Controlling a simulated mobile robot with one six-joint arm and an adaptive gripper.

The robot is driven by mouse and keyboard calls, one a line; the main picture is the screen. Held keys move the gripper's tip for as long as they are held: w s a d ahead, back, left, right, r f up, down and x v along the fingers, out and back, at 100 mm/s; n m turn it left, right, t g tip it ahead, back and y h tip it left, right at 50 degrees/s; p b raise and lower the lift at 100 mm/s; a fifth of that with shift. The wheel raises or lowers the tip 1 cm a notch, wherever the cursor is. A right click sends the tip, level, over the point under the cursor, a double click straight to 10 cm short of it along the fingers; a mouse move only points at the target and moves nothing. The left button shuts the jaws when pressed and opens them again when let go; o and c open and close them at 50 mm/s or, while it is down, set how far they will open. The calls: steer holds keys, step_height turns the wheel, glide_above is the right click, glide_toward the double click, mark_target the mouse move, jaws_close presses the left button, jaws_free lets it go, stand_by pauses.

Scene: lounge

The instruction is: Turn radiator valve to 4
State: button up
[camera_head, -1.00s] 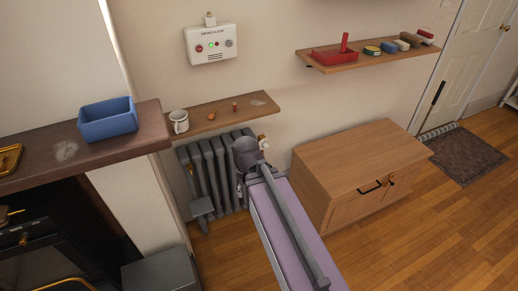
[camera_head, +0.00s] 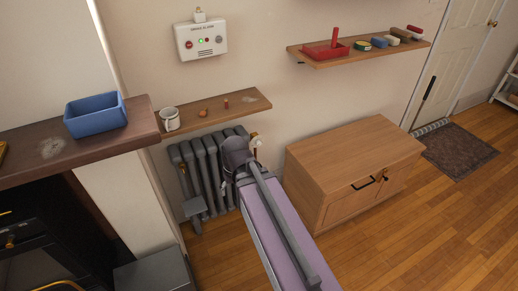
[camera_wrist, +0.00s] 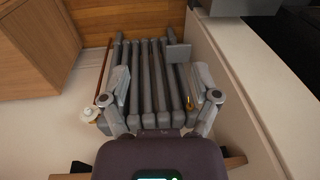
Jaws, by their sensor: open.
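The grey ribbed radiator (camera_head: 206,168) stands against the wall below a small wooden shelf. It fills the middle of the wrist view (camera_wrist: 154,75). A white radiator valve (camera_head: 256,141) sits at its upper right end and also shows in the wrist view (camera_wrist: 89,114), at the left. I cannot read its marks or setting. My gripper (camera_wrist: 163,84) is open and empty, its fingers spread in front of the radiator ribs, with the valve outside them to the left. In the head view my arm's end hides the fingers and part of the radiator.
The wooden shelf (camera_head: 213,112) above holds a mug (camera_head: 170,119) and small items. A wooden cabinet (camera_head: 350,170) stands right of the radiator. A mantel with a blue box (camera_head: 96,115) is at left. A grey box (camera_head: 153,272) stands on the floor.

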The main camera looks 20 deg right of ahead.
steer(key=w+f+n+t+y+b, duration=0.2)
steer(key=w+f+t+y+b, duration=0.15)
steer(key=w+f+b, duration=0.55)
steer(key=m+t+h+b, duration=0.4)
steer(key=t+b, duration=1)
steer(key=b, duration=1.6)
glide_toward(259, 144)
steer(key=s, duration=0.4)
steer(key=shift+d, duration=0.25)
steer(key=shift+w, duration=0.15)
steer(key=shift+w+a, duration=0.15)
steer(key=shift+w, duration=3.25)
steer(key=shift+w+a, duration=0.15)
steer(key=shift+w, duration=3.25)
